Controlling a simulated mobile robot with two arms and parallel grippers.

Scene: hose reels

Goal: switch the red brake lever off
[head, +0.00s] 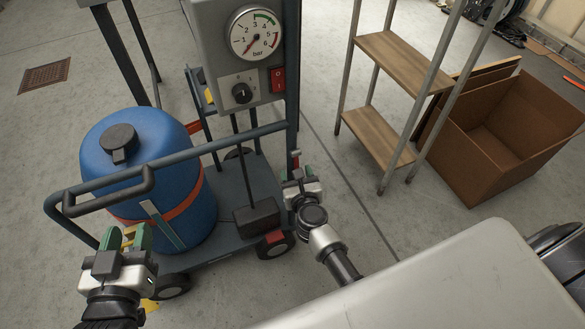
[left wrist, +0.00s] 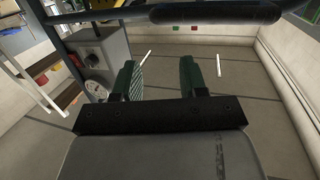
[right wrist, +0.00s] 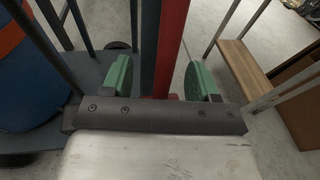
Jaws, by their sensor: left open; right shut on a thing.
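The red brake lever (right wrist: 172,45) runs upright between the green fingers of my right gripper (right wrist: 158,80) in the right wrist view, next to a dark post. In the head view my right gripper (head: 296,172) is low at the cart's right post and shut on the lever. Only a small red part of the lever (head: 295,162) shows there; the gripper hides the rest. My left gripper (head: 133,236) is open beside the cart's handle bar at the lower left. In the left wrist view its fingers (left wrist: 158,78) are apart with nothing between them.
The cart (head: 232,192) carries a blue tank (head: 140,150) and a grey panel with a gauge (head: 255,33), a black knob (head: 242,93) and a red switch (head: 278,79). A wooden shelf (head: 385,135) and a cardboard box (head: 490,165) stand at the right.

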